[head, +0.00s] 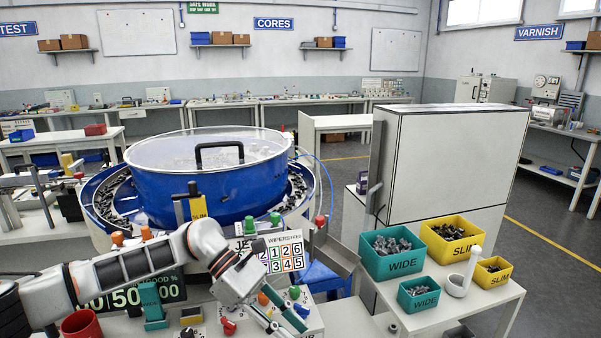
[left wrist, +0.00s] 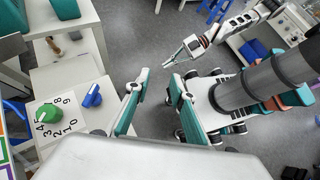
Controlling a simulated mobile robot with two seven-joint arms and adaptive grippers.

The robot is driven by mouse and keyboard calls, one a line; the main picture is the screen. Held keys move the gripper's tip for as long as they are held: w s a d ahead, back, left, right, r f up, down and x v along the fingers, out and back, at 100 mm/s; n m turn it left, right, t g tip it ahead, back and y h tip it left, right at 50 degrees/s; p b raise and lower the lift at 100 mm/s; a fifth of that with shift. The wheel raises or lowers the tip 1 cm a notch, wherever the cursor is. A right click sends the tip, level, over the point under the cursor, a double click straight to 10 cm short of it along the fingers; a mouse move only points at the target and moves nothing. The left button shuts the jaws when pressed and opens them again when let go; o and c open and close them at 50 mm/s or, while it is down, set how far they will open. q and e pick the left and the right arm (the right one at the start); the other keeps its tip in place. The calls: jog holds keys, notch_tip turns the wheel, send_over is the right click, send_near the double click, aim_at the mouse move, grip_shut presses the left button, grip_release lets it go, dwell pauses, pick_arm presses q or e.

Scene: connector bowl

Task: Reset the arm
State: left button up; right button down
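My left arm comes in from the left in the head view, bent over the control panel in front of the blue bowl feeder (head: 185,190). Its gripper (head: 284,316) points down to the lower right beside the panel's coloured buttons. In the left wrist view the left gripper (left wrist: 155,82) has its two teal fingers apart, with only floor showing between them. My right gripper (left wrist: 180,54) shows small in that view, on a white arm from the upper right. Its fingers look spread and empty. The right arm is not in the head view.
A white table at the right holds green WIDE bins (head: 391,262) and yellow SLIM bins (head: 451,252), plus a white upright holder (head: 460,283). A tall white cabinet (head: 445,160) stands behind. A red cup (head: 82,325) is at the lower left.

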pick_arm(q)
jog(key=s+d+r+n+t+h, duration=0.2)
jog(key=s+d+n+h, duration=0.4)
jog(key=d+n+h, duration=0.5)
jog(key=w+a+f+n+t+y, duration=0.2)
jog(key=a+f+n+t+y, duration=0.45)
jog(key=n, duration=0.85)
jog(key=w+a+f+n+t+y, duration=0.2)
jog(key=a+f+n+t+y, duration=0.35)
jog(key=n+t, duration=0.8)
jog(key=s+a+f+n+g+y, duration=0.6)
jog(key=s+a+f+n, duration=0.8)
jog(key=f, duration=0.5)
jog(key=s+a, duration=0.1)
jog(key=a, duration=0.1)
jog(key=shift+s+a+f+g, duration=0.3)
jog(key=shift+a+f+g, duration=0.1)
